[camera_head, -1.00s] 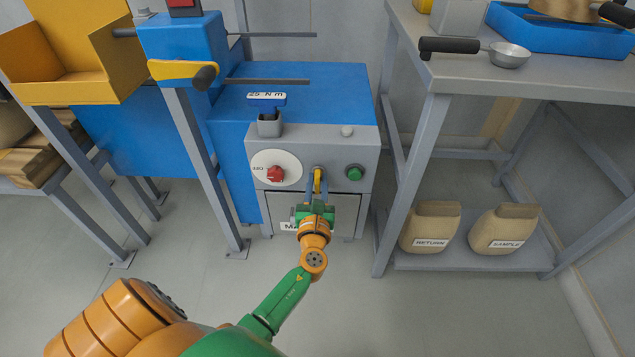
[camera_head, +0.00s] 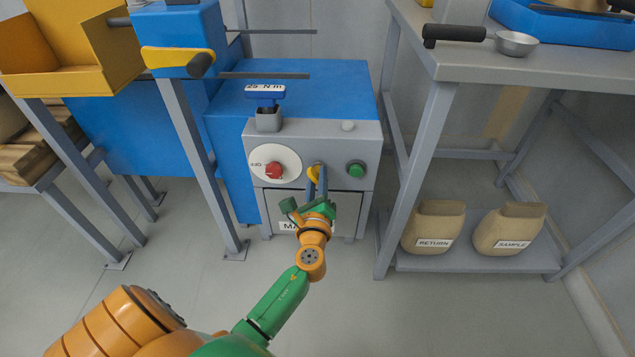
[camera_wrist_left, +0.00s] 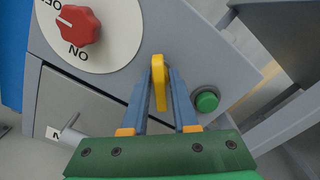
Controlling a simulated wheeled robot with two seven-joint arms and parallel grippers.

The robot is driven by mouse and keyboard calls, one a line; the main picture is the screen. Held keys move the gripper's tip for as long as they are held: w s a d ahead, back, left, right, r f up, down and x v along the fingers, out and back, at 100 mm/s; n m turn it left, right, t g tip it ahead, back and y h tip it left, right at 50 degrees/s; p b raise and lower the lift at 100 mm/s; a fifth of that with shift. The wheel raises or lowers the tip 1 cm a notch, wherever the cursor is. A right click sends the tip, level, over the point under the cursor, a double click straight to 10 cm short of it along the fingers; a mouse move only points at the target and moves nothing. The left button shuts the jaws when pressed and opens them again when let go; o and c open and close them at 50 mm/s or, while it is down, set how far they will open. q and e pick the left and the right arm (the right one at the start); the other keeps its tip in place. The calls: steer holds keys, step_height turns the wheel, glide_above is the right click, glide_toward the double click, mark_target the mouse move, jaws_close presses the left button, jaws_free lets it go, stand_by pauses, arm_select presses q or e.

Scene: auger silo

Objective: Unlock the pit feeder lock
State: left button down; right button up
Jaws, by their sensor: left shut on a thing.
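A yellow key-like piece (camera_head: 313,174), which I take for the pit feeder lock's key, sits on the grey control panel (camera_head: 335,140) between the red knob and the green button. My left gripper (camera_head: 317,168) is shut on it at the panel face. In the left wrist view the yellow piece (camera_wrist_left: 159,84) stands between the blue fingers (camera_wrist_left: 162,72). The panel looks tilted in that view. The lock body behind the fingertips is mostly hidden. My right gripper is not in view.
A red rotary knob (camera_head: 274,171) on a white dial is left of the lock. A green button (camera_head: 355,168) is close on the right. A grey-legged table (camera_head: 432,150) stands to the right, with two sacks (camera_head: 433,228) on its lower shelf.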

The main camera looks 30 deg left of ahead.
arm_select(q)
steer(key=n+b, duration=0.2)
steer(key=n, duration=0.3)
steer(key=shift+f, duration=0.2)
steer(key=n+b, duration=0.1)
steer(key=n, duration=0.2)
steer(key=shift+n+b, duration=0.3)
steer(key=shift+n, duration=0.1)
steer(key=shift+r+n, duration=0.1)
steer(key=shift+n, duration=0.5)
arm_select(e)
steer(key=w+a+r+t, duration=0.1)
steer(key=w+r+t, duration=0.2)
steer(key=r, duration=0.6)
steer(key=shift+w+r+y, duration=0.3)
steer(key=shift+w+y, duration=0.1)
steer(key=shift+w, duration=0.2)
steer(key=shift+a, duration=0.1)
arm_select(q)
steer(key=c, duration=0.9)
jaws_free()
